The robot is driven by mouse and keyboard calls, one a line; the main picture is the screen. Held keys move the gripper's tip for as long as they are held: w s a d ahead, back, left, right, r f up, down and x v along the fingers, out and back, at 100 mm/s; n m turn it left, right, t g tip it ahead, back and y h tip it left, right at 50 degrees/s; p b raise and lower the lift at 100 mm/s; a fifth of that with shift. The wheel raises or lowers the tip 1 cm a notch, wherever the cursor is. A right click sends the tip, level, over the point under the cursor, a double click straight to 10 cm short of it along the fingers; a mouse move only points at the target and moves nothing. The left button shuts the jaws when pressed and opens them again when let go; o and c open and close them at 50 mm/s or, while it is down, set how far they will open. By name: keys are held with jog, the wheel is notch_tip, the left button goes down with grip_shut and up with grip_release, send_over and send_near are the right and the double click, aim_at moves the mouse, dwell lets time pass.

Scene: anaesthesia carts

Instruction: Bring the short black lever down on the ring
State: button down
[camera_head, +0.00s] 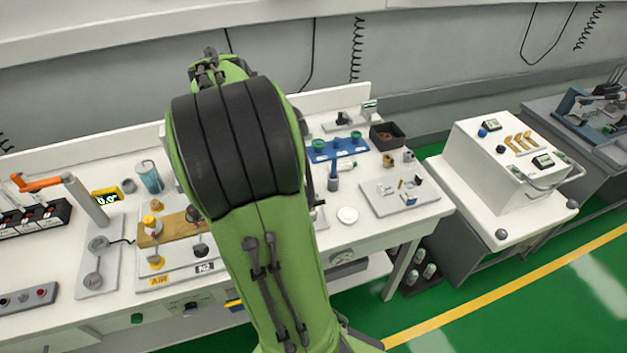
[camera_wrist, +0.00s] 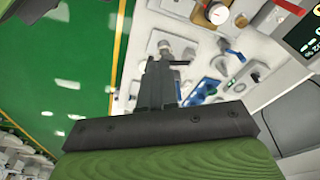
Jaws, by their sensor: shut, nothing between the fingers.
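My gripper (camera_wrist: 160,68) shows in the wrist view with its dark fingers together and nothing between them. It is in front of a pale grey plate (camera_wrist: 152,103) with small grey fittings, and the fingertips overlap a grey fitting in the picture. I cannot tell whether they touch it. In the head view my arm hides the gripper. A light plate (camera_head: 383,204) at the right end of the bench carries small fittings, one of them dark (camera_head: 417,181). I cannot make out for sure which piece is the short black lever or which is the ring.
A blue rack (camera_head: 326,153) and a black open box (camera_head: 386,136) stand behind the light plate. A white disc (camera_head: 347,215) lies nearby. A white cart (camera_head: 476,185) stands to the right.

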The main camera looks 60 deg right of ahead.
jog(key=s+d+m+g+p, duration=0.2)
jog(key=s+d+m, duration=0.3)
jog(key=d, duration=0.4)
jog(key=m+b, duration=0.1)
send_near(317, 201)
jog(key=x, duration=0.6)
jog(key=shift+d+f, duration=0.1)
jog(key=shift+f, duration=0.05)
notch_tip(317, 201, down, 7)
jog(key=s+a+t+h+b, duration=0.2)
jog(key=b, duration=1.3)
jog(key=shift+a+m, duration=0.25)
jog(key=shift+m, duration=0.05)
jog(key=shift+s+r, duration=0.15)
jog(key=shift+r, duration=0.1)
